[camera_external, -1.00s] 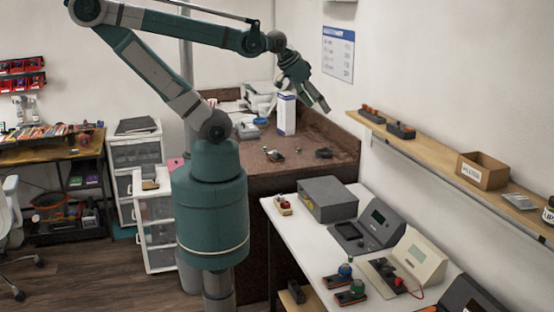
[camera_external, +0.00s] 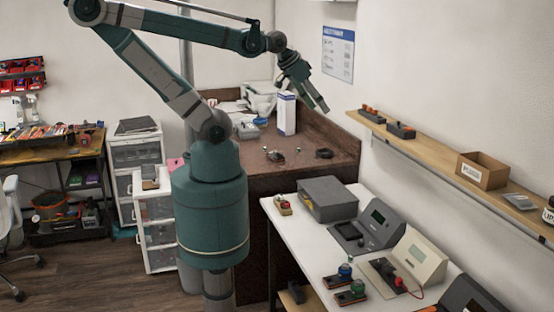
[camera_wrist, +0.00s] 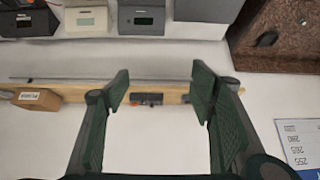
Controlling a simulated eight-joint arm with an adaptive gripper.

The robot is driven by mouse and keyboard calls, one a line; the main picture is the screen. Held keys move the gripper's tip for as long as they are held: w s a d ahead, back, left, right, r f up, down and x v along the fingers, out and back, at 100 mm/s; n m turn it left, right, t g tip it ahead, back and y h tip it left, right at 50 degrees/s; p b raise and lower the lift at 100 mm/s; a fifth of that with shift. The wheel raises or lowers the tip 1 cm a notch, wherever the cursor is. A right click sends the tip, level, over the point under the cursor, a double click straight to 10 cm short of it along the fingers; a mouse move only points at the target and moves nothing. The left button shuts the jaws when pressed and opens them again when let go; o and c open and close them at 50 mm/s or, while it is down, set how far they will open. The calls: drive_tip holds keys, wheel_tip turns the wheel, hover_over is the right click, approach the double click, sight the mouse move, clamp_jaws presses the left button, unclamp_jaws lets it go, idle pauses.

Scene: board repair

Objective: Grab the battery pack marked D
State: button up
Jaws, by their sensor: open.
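No letter is readable on either, so I cannot tell which is marked D. My gripper (camera_external: 318,101) is raised in front of the wall, left of the shelf's far end, with nothing in it. In the wrist view my gripper (camera_wrist: 161,92) is open, its fingers apart. A dark pack (camera_wrist: 147,99) on the shelf shows between them, beyond the fingertips; the right finger hides part of the shelf.
A cardboard box (camera_external: 482,171) stands on the shelf (camera_external: 440,159). Below, a white bench (camera_external: 303,240) holds a grey box (camera_external: 327,199), test devices and small items with coloured knobs. A white-blue carton (camera_external: 286,113) stands on the brown counter (camera_external: 240,172).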

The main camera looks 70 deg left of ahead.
drive_tip(key=w+a+f+n+g+y+b, duration=0.1)
drive_tip(key=w+a+f+n, duration=0.25)
drive_tip(key=a, duration=0.65)
drive_tip(key=w+a+f+n+g+b, duration=0.1)
drive_tip(key=w+a+f+n+g, duration=0.25)
drive_tip(key=a, duration=0.65)
drive_tip(key=w+a+f+n+y+b, duration=0.1)
drive_tip(key=w+a+f+n, duration=0.4)
drive_tip(key=a, duration=0.6)
drive_tip(key=n+g+h+b, duration=0.2)
drive_tip(key=n+g, duration=0.1)
drive_tip(key=n, duration=0.5)
hover_over(275, 151)
drive_tip(key=f, duration=2.3)
drive_tip(key=shift+w+d, duration=0.1)
drive_tip(key=shift+w, duration=0.2)
drive_tip(key=shift+s+f+n, duration=0.2)
drive_tip(key=shift+f+n, duration=0.05)
drive_tip(key=shift+n, duration=0.05)
